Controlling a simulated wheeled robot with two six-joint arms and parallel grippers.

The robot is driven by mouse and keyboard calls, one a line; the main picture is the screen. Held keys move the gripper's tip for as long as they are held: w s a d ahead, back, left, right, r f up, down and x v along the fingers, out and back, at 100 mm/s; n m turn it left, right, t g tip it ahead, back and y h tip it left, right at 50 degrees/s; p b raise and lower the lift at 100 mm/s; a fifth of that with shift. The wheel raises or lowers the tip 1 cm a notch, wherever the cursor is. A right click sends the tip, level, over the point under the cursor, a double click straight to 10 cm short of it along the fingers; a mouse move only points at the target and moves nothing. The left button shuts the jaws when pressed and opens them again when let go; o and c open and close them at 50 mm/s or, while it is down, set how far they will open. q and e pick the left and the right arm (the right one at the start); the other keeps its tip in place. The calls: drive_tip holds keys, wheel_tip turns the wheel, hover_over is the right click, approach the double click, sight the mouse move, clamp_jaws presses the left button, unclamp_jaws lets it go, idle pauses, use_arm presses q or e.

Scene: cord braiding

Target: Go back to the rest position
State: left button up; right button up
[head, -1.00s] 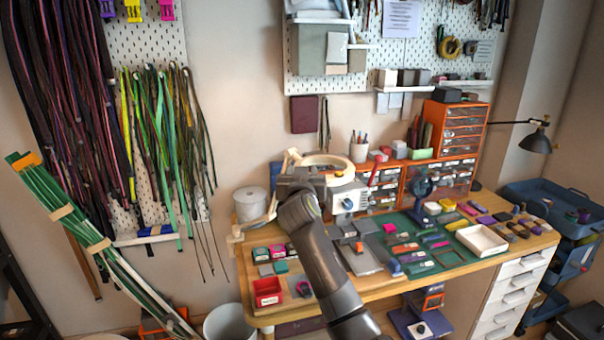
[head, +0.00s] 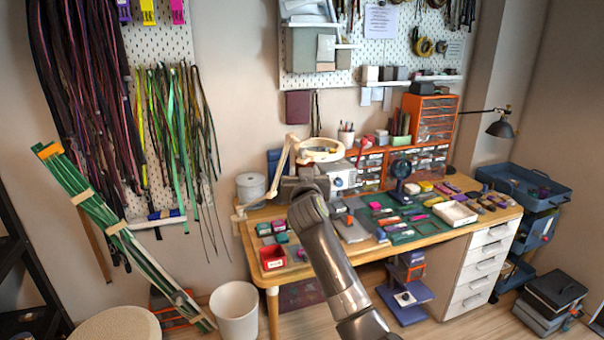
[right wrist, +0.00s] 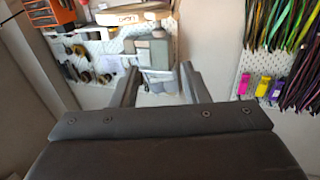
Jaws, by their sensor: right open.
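My right arm (head: 330,255) rises from the bottom of the head view, in front of the workbench (head: 390,252). Its gripper is hidden behind the arm there. In the right wrist view my right gripper (right wrist: 158,78) has its two fingers spread apart with nothing between them. That view looks upside down at the wall, with the pegboard and hanging cords (right wrist: 283,30) on the right. My left arm and gripper are not in view.
A white bin (head: 235,312), a round stool (head: 118,325) and a leaning green cord bundle (head: 95,210) stand at the left. A blue cart (head: 525,185) and dark boxes (head: 555,290) are at the right. A ring lamp (head: 320,150) stands on the cluttered bench.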

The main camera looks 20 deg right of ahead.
drive_tip(key=s+d+f+n+g+y, duration=0.1)
drive_tip(key=s+d+f+g, duration=0.15)
drive_tip(key=f, duration=1.15)
drive_tip(key=s+d+f+n+g+y, duration=0.1)
drive_tip(key=s+f+g, duration=0.15)
drive_tip(key=f, duration=1.25)
drive_tip(key=s+d+f+g, duration=0.1)
drive_tip(key=s+f+g, duration=0.1)
drive_tip(key=s+f, duration=0.65)
drive_tip(key=s+d+f+g, duration=0.1)
drive_tip(key=s+f, duration=0.5)
drive_tip(key=f, duration=0.6)
drive_tip(key=s+d+f+g+y, duration=0.1)
drive_tip(key=s+f+g, duration=0.1)
drive_tip(key=s+f, duration=0.75)
drive_tip(key=s+d+f+g, duration=0.15)
drive_tip(key=s+f, duration=0.45)
drive_tip(key=s, duration=0.6)
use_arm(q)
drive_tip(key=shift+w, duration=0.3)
use_arm(e)
drive_tip(key=s+f+g, duration=0.2)
drive_tip(key=s+f, duration=0.2)
drive_tip(key=s, duration=1)
drive_tip(key=s+f+g, duration=0.2)
drive_tip(key=s+f, duration=0.1)
drive_tip(key=s, duration=1.2)
drive_tip(key=shift+s+a+f+g+y, duration=0.25)
drive_tip(key=shift+a+f+g+y, duration=0.05)
drive_tip(key=shift+f+g, duration=0.05)
